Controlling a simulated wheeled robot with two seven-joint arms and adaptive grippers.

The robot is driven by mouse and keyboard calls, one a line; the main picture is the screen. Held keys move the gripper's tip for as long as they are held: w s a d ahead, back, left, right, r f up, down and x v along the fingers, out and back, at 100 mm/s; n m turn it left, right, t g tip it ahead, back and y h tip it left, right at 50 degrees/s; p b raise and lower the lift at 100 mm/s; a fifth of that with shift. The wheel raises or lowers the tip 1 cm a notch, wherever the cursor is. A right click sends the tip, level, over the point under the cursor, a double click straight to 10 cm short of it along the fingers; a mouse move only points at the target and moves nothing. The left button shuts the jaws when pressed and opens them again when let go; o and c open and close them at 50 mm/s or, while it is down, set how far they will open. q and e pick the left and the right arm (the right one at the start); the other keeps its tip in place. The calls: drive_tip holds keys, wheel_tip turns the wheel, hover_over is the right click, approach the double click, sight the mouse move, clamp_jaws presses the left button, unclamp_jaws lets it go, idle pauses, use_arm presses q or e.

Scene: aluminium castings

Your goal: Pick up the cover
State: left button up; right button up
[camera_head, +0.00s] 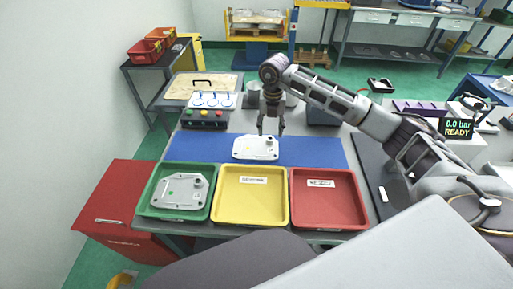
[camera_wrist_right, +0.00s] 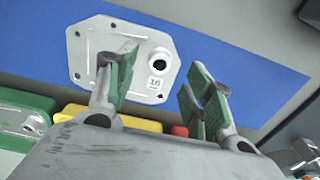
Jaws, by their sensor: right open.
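A light grey cast cover (camera_head: 255,148) lies flat on the blue mat in the head view. It also shows in the right wrist view (camera_wrist_right: 90,45), with a round port and a label reading 16. My right gripper (camera_head: 270,129) is above the cover's far edge in the head view. In the right wrist view its green-padded fingers (camera_wrist_right: 160,92) are apart with nothing between them; one finger hides part of the cover. Another similar cover (camera_head: 179,190) lies in the green tray (camera_head: 143,206). My left gripper is not seen.
A yellow tray (camera_head: 250,218) and a red tray (camera_head: 330,222) stand beside the green one, both empty. The blue mat (camera_head: 318,152) is clear to the right of the cover. A box with coloured buttons (camera_head: 203,123) stands behind the mat at left.

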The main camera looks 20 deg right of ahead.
sight(270, 136)
wheel_tip(270, 136, down, 3)
drive_tip(key=shift+s, duration=0.15)
drive_tip(key=shift+f, duration=0.75)
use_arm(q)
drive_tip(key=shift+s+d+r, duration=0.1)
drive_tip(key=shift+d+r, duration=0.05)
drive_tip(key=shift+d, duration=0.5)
use_arm(e)
clamp_jaws()
